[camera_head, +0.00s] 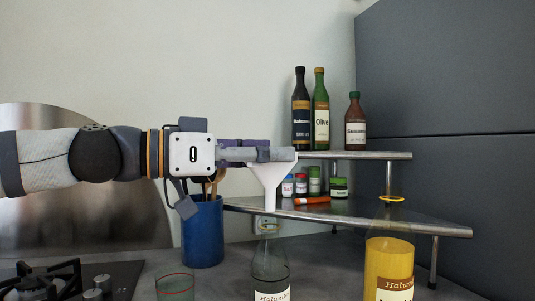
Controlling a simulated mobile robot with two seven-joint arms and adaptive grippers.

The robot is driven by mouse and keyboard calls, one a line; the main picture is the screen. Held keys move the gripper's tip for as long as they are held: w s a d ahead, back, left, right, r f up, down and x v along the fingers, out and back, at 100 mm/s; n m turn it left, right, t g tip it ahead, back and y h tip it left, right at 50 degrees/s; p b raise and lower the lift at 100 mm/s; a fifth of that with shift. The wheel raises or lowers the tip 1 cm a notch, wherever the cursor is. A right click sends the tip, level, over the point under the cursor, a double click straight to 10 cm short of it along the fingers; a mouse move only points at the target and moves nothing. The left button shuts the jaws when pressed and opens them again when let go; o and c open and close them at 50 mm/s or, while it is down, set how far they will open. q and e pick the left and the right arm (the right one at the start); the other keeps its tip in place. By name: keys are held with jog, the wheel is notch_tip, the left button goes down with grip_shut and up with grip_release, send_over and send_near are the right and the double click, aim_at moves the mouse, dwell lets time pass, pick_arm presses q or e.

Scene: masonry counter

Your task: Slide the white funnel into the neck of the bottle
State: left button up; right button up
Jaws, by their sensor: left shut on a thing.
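The white funnel (269,180) is upright, its wide rim held in my left gripper (272,154), which reaches in level from the left and is shut on it. The funnel's narrow spout points down. A clear glass bottle (270,262) with a pale label stands on the counter below. Its neck shows just under the spout tip, roughly in line with it from this view. The spout looks outside the neck, but I cannot tell the exact gap or the depth offset. My right gripper is not in view.
A corner shelf (400,220) with jars and sauce bottles stands behind the funnel. A yellow-filled bottle (389,268) is at the right. A blue utensil pot (202,232) stands under my left gripper. A drinking glass (174,287) and a hob (70,280) are at front left.

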aim_at(261, 182)
pick_arm(q)
jog(key=shift+f, duration=0.25)
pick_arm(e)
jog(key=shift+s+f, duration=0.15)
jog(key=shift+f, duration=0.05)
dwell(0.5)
pick_arm(q)
jog(key=shift+f+b, duration=0.35)
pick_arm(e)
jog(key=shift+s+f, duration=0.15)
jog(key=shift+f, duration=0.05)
pick_arm(q)
jog(key=shift+f+b, duration=0.3)
jog(key=shift+f, duration=0.3)
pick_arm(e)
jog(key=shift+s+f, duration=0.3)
pick_arm(q)
jog(key=shift+f, duration=0.3)
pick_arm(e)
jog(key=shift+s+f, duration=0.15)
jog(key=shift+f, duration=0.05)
pick_arm(q)
jog(key=shift+f+b, duration=0.5)
jog(key=shift+f, duration=0.15)
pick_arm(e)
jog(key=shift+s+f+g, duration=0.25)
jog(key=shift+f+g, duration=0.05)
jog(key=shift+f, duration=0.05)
